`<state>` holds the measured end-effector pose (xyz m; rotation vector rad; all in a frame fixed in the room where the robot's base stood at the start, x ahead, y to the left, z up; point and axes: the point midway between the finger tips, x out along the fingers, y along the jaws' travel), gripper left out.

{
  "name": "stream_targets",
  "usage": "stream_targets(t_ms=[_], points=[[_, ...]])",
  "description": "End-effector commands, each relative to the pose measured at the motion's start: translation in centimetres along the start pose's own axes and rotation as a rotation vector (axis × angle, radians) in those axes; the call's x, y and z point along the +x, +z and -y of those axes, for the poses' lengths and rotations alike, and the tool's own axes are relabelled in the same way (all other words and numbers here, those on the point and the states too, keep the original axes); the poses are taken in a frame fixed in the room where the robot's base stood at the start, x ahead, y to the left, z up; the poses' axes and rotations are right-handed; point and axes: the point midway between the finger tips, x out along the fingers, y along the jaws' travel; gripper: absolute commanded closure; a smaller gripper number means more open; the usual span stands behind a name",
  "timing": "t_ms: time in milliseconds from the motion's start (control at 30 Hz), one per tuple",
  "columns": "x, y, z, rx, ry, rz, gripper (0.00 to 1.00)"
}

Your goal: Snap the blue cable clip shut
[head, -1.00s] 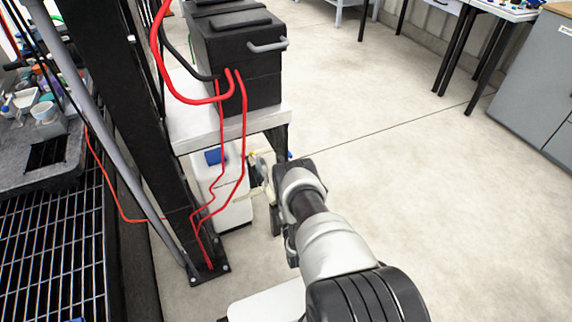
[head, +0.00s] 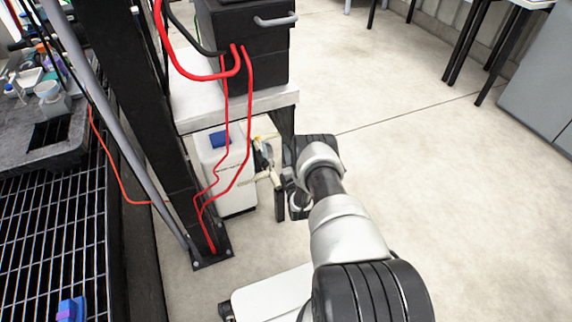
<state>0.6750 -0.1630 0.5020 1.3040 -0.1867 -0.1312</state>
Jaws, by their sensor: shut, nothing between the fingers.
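I cannot make out the blue cable clip for certain in the head view. A white tote (head: 226,186) with a blue cap (head: 220,139) stands on the floor under the bench. Pale pipes and dark fittings (head: 262,158) stick out from its right side. My gripper (head: 287,181) is a small dark shape at the end of my arm, just right of the fittings. It is shut and empty. My wrist hides most of it and what lies behind it, so I cannot tell whether it touches anything.
A black post (head: 150,120) and red hoses (head: 249,110) stand in front of the tote. The bench top (head: 190,115) bears a black box (head: 245,55). A dark grating (head: 50,225) lies left. Open floor (head: 430,190) spreads to the right.

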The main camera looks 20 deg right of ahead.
Motion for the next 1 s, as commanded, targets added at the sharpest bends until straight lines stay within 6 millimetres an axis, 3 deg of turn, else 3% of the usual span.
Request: stream_targets(t_ms=[100, 300, 1000], points=[[0.3, 1.6, 0.0, 0.0, -0.001, 0.003, 1.0], [0.5, 2.5, 0.0, 0.0, -0.001, 0.0, 1.0], [-0.5, 2.1, -0.3, 0.0, -0.001, -0.001, 1.0]])
